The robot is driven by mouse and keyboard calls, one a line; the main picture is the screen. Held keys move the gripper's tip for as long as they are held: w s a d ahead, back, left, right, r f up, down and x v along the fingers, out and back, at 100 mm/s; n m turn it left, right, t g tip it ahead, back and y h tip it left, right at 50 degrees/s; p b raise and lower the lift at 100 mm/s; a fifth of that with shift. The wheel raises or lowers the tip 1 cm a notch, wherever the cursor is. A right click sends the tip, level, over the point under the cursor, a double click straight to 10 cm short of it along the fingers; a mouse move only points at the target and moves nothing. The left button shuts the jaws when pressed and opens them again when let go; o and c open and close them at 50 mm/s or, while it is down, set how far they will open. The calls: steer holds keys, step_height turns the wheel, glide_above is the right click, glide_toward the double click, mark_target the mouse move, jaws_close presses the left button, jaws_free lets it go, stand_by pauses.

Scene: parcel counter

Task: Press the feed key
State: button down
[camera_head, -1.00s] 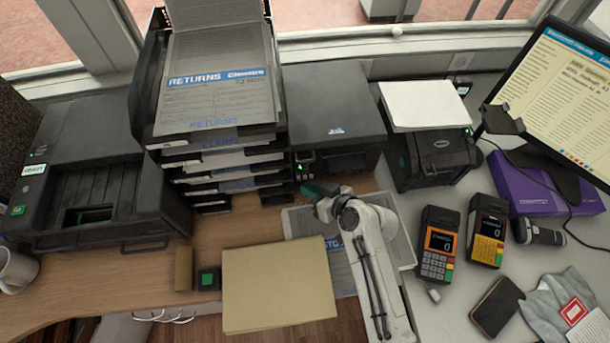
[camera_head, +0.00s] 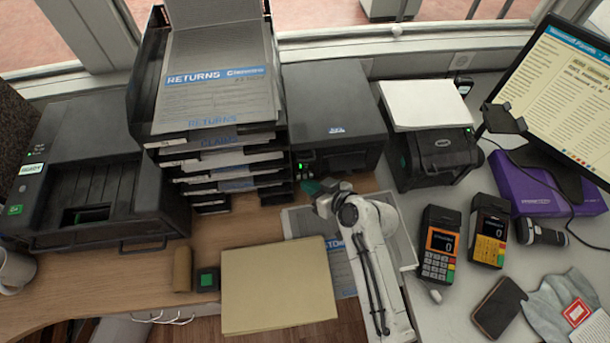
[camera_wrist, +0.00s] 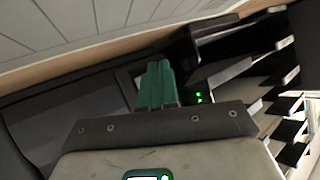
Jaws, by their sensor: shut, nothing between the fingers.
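A black box-shaped printer (camera_head: 335,115) stands in the middle at the back of the counter. A small panel with green lights (camera_head: 300,167) is at the left of its front face. Green lights also show beside my fingers in the wrist view (camera_wrist: 199,97). No legible feed key marking shows. My gripper (camera_head: 312,186), with green fingers, is just in front of and below this panel. In the wrist view the two fingers (camera_wrist: 158,68) lie together, empty. I cannot tell whether the fingertips touch the printer.
A stack of trays (camera_head: 225,165) with returns papers stands close left of the printer. A large black printer (camera_head: 100,170) is at far left. A smaller black device (camera_head: 440,160) under white sheets stands right. A tan envelope (camera_head: 278,285) and card terminals (camera_head: 438,240) lie in front.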

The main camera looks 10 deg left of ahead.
steer(key=shift+w, duration=0.15)
stand_by(0.5)
steer(key=shift+s+d, duration=0.1)
steer(key=shift+s, duration=0.5)
steer(key=shift+s+d+p, duration=0.3)
steer(key=shift+s, duration=0.65)
steer(key=shift+s+d+p, duration=0.25)
steer(key=shift+s+p, duration=0.05)
steer(key=shift+s, duration=0.7)
steer(key=shift+s+d+p, duration=0.3)
steer(key=shift+s, duration=0.65)
